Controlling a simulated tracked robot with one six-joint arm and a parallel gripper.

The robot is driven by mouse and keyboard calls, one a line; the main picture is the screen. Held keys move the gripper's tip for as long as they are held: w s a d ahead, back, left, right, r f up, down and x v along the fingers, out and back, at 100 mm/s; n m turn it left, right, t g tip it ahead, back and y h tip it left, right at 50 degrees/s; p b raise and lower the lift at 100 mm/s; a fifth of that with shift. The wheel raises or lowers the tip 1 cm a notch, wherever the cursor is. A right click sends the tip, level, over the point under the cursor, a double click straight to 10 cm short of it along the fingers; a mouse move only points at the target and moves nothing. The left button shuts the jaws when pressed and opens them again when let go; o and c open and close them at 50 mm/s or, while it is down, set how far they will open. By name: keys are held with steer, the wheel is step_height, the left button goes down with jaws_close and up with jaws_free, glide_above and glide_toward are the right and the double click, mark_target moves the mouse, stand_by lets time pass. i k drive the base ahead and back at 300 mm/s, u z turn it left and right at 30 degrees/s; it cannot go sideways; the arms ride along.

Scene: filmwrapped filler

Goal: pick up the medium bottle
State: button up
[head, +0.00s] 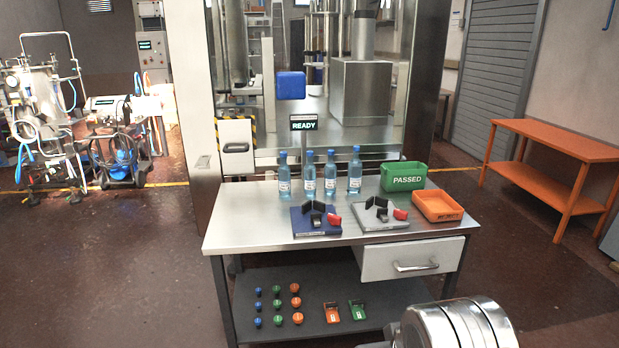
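Several clear blue bottles with blue caps and white labels stand upright in a row on the metal workbench (245,228). From left to right they include a far-left bottle (284,187), a second bottle (310,188), a third bottle (330,185) and a far-right bottle (354,183). They look nearly alike in size, so I cannot tell which is the medium one. A silver cylindrical link of my arm shows at the bottom right, apart from the bottles. My gripper is not in view.
Blue (316,226) and grey (380,222) fixtures sit in front of the bottles. A green PASSED bin (405,184) and an orange tray (437,206) stand right. Knobs and small parts lie on the lower shelf (340,278). An orange table (556,140) stands far right.

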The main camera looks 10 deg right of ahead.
mark_target(310, 169)
steer(key=u, duration=0.05)
steer(key=i, duration=1.3)
steer(key=u, duration=0.6)
steer(key=i, duration=1.05)
steer(key=u, duration=0.3)
